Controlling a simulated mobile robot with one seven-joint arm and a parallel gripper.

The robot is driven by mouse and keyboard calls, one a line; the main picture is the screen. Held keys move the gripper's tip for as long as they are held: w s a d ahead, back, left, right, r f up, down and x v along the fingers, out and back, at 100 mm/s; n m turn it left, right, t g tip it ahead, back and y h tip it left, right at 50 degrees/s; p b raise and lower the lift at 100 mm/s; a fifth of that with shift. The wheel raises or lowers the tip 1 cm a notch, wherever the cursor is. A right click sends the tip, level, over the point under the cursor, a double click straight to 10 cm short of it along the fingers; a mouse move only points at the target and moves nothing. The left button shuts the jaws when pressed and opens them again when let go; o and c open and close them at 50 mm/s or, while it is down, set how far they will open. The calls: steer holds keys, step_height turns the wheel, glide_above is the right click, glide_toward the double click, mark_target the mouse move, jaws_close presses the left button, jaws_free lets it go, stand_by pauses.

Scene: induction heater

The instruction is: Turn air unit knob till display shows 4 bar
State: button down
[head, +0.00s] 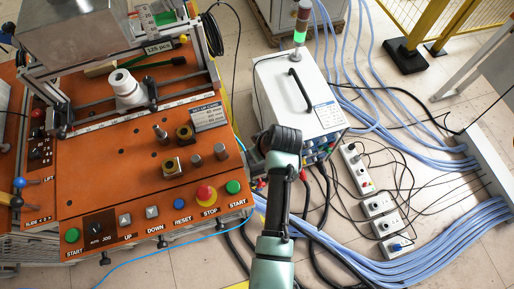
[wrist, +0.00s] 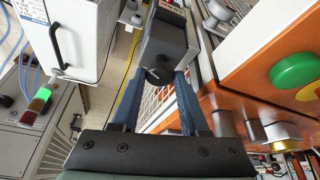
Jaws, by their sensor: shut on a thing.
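The air unit (wrist: 168,42) shows in the wrist view as a dark grey block at top centre, with a round black knob (wrist: 160,76) on its near side. My gripper (wrist: 163,70) has its two blue fingers on either side of the knob and is shut on it. A small label or display face shows at the unit's top edge, too small and angled to read. In the head view my arm reaches up to the orange bench's right side; my fingers, the knob and the air unit are hidden there.
The orange bench (head: 100,180) with buttons stands left of my arm in the head view. A white cabinet (head: 295,100) with a black handle and a signal light (head: 300,35) stands close to the right. Blue hoses (head: 420,255) and black cables cover the floor.

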steer(key=shift+c, duration=2.1)
jaws_free()
steer(key=shift+r, duration=0.1)
steer(key=v, duration=1.3)
steer(key=shift+w, duration=0.1)
